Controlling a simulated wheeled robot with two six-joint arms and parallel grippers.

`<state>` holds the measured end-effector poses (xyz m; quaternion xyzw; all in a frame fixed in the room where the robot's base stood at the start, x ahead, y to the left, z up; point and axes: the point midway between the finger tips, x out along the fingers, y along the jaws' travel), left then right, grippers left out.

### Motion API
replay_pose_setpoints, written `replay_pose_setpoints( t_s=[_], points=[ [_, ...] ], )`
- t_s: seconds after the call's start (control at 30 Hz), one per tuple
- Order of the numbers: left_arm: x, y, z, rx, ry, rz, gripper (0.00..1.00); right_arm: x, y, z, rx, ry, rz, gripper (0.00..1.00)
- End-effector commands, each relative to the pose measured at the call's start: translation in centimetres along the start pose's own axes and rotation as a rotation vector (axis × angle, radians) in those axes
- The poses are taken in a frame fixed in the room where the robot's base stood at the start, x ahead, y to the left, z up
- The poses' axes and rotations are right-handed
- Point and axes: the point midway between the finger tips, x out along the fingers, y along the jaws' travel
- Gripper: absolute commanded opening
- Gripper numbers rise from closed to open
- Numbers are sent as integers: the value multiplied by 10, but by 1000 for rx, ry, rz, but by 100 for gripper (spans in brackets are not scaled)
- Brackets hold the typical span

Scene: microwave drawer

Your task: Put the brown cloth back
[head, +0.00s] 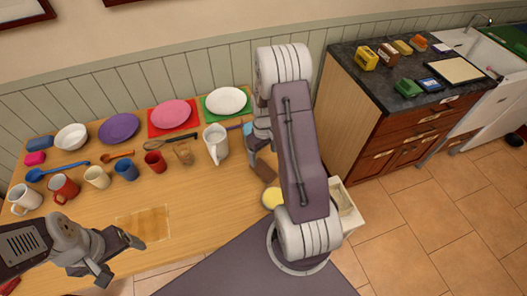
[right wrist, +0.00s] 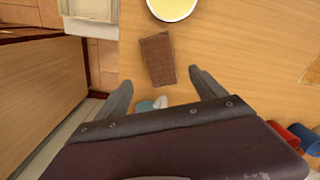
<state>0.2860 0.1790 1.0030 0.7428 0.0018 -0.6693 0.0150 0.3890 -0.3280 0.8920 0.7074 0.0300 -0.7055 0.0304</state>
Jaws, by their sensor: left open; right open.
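The brown cloth (right wrist: 158,60) is a flat dark-brown rectangle on the wooden table in the right wrist view. It also shows in the head view (head: 266,172), partly covered by my right arm. My right gripper (right wrist: 158,80) is open and empty, its two fingers on either side of the cloth's near end; I cannot tell its height above the table. In the head view my right arm hides most of this gripper. My left gripper (head: 122,262) is open and empty over the table's front left part.
A pale yellow round dish (head: 272,197) lies beside the cloth. An open white drawer (head: 350,215) is right of the table. A glossy tan patch (head: 145,223) marks the table front. Mugs, a white pitcher (head: 215,145) and plates crowd the back. A dark counter (head: 400,70) stands right.

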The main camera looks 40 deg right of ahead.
Motion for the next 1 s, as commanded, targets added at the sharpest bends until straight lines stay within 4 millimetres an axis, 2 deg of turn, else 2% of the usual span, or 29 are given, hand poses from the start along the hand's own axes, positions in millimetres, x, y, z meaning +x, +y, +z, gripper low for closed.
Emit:
replay_pose_setpoints(
  t_s=[0.1, 0.33, 0.37, 0.47, 0.5, 0.63, 0.7, 0.8, 1.0],
  points=[
    [1, 0, 0, 0, 0, 0, 80, -16, 0, 0, 0, 2, 1, 80],
    [0, 0, 0, 0, 0, 0, 80, -27, -4, 0, 0, 2, 1, 80],
    [0, 0, 0, 0, 0, 0, 80, -32, -11, 1, 0, 6, 2, 80],
    [0, 0, 0, 0, 0, 0, 80, -64, -58, 12, 18, 34, 7, 80],
    [0, 0, 0, 0, 0, 0, 80, -76, -80, 21, 31, 49, 7, 80],
    [1, 0, 0, 0, 0, 0, 80, -102, -135, 60, 72, 85, -3, 80],
    [1, 0, 0, 0, 0, 0, 80, -108, -150, 77, 89, 97, -9, 80],
    [1, 0, 0, 0, 0, 0, 80, -111, -159, 89, 106, 103, -14, 80],
    [0, 0, 0, 0, 0, 0, 80, -111, -159, 90, 110, 102, -14, 80]
  ],
)
